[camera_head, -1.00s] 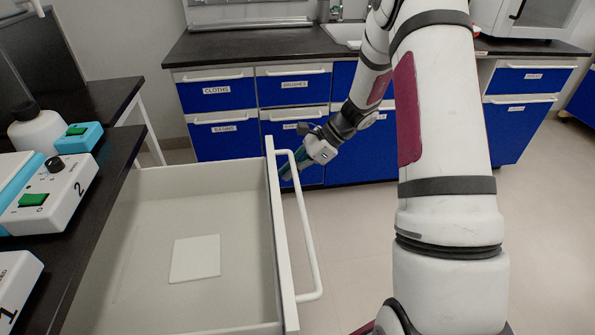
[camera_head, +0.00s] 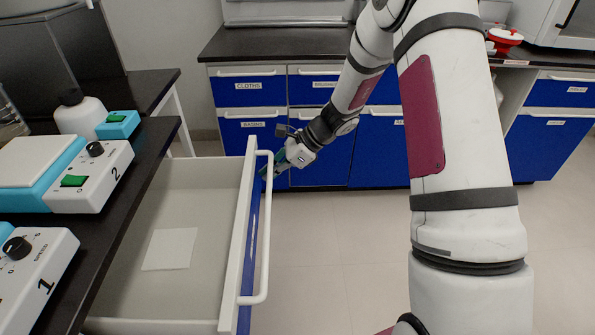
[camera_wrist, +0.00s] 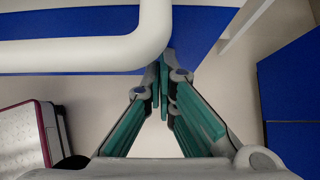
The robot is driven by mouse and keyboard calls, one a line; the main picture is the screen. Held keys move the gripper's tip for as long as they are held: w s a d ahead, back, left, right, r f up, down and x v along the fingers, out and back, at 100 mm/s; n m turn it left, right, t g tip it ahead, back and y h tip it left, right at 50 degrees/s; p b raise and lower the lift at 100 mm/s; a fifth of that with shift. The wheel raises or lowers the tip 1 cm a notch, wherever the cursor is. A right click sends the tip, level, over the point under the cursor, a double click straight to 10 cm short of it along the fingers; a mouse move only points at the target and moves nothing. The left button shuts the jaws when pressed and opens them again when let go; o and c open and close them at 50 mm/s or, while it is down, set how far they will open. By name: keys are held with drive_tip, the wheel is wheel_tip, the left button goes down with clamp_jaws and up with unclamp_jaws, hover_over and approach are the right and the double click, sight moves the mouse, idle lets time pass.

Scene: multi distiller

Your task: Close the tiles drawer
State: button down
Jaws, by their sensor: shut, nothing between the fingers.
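The white drawer (camera_head: 190,190) stands open from under the black bench on the left. Its blue front panel (camera_head: 257,215) carries a white bar handle (camera_head: 267,230), also seen large in the wrist view (camera_wrist: 85,52). A flat white tile (camera_head: 170,249) lies in the drawer. No label on this drawer is visible. My gripper (camera_head: 267,172) is at the outer side of the drawer front, by the far end of the handle. In the wrist view, its teal-padded fingers (camera_wrist: 163,78) are shut and empty, close to the handle's bend; contact cannot be told.
On the bench (camera_head: 150,160) stand numbered stirrers (camera_head: 95,178) and a white bottle (camera_head: 80,115). Blue cabinets with labelled drawers (camera_head: 248,92) line the back wall.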

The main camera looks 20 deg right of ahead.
drive_tip(key=w+a, duration=0.2)
drive_tip(key=a, duration=0.5)
drive_tip(key=w+a+p, duration=0.1)
drive_tip(key=w+a, duration=0.1)
drive_tip(key=a, duration=0.5)
drive_tip(key=w+a, duration=0.3)
drive_tip(key=a, duration=0.4)
drive_tip(key=shift+a, duration=0.15)
drive_tip(key=shift+r, duration=0.1)
